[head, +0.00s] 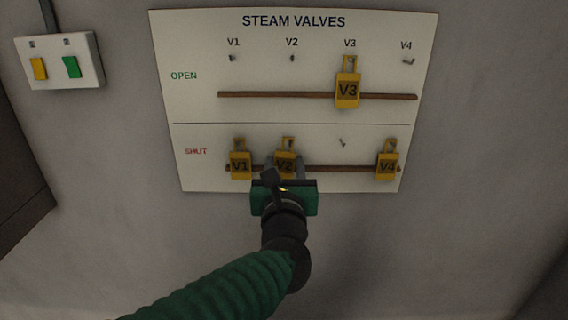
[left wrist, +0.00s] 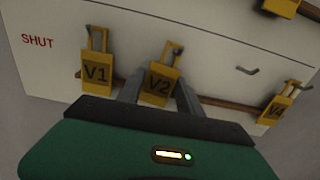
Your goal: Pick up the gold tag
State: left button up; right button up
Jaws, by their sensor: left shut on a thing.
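Several gold tags hang on the white STEAM VALVES board (head: 290,20). My left gripper (head: 286,168) is shut on the V2 tag (head: 286,158) in the SHUT row, with a finger on each side. The V2 tag also shows in the left wrist view (left wrist: 160,84), its loop at its hook. I cannot tell if the loop is clear of the hook. The V1 tag (head: 240,164) hangs just left of it and the V4 tag (head: 388,165) to the right. The V3 tag (head: 347,92) hangs in the OPEN row. My right gripper is not in view.
A brown rail (head: 270,95) crosses the OPEN row, and another rail (head: 335,168) crosses the SHUT row. The V3 hook (head: 341,142) in the SHUT row is bare, as are the V1, V2 and V4 hooks in the OPEN row. A switch box (head: 54,62) is on the wall at left.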

pick_arm(q)
jog(key=shift+c, duration=1.3)
jog(key=shift+d, duration=0.2)
jog(key=shift+c, duration=1.1)
jog(key=shift+d, duration=0.85)
jog(key=shift+c, duration=0.2)
jog(key=shift+a, duration=0.35)
jog(key=shift+s+a+r, duration=0.1)
jog(key=shift+a, duration=0.1)
jog(key=s+r+b, duration=0.3)
jog(key=s+r, duration=0.4)
jog(key=s, duration=0.6)
jog(key=shift+s+r, duration=0.35)
jog(key=shift+r, duration=0.05)
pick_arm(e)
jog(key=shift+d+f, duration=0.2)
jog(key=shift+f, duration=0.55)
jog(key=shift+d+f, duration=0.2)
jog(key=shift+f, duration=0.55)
